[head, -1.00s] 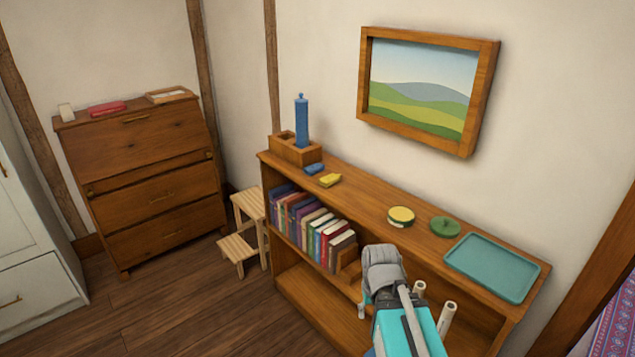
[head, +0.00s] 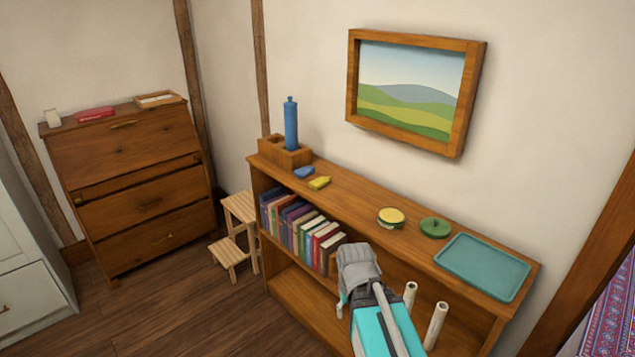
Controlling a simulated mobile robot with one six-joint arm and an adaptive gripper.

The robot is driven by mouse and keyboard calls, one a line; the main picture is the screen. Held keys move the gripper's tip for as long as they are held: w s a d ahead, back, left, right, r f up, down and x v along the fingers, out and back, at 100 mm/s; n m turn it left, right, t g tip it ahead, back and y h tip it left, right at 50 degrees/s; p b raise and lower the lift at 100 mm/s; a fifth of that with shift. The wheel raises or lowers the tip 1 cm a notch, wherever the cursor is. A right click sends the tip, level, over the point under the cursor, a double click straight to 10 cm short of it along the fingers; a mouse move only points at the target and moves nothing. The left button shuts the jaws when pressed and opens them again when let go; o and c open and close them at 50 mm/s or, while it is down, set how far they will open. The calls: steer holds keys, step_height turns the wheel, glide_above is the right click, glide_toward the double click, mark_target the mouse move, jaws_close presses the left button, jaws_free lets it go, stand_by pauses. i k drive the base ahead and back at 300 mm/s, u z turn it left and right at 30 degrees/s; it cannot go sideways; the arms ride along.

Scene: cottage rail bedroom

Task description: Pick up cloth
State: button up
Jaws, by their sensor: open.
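No cloth is certain in the head view. A small blue piece (head: 304,172) and a small yellow piece (head: 320,183) lie apart on the shelf top, near the wooden holder; I cannot tell whether either is a folded cloth. My gripper (head: 342,302) is at the lower middle, in front of the bookshelf, mostly hidden behind my own arm. It is open, and I see nothing held in it. It is well apart from the small pieces on the shelf top.
The bookshelf top (head: 365,200) also carries a wooden holder (head: 284,153) with a blue bottle (head: 291,124), a yellow-topped round tin (head: 391,217), a green lidded dish (head: 435,228) and a teal tray (head: 484,267). Books (head: 296,222) and pale rolls (head: 436,325) stand below. A step stool (head: 238,232) is left.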

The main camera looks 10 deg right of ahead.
mark_target(316, 184)
steer(key=i, duration=0.95)
steer(key=z, duration=0.05)
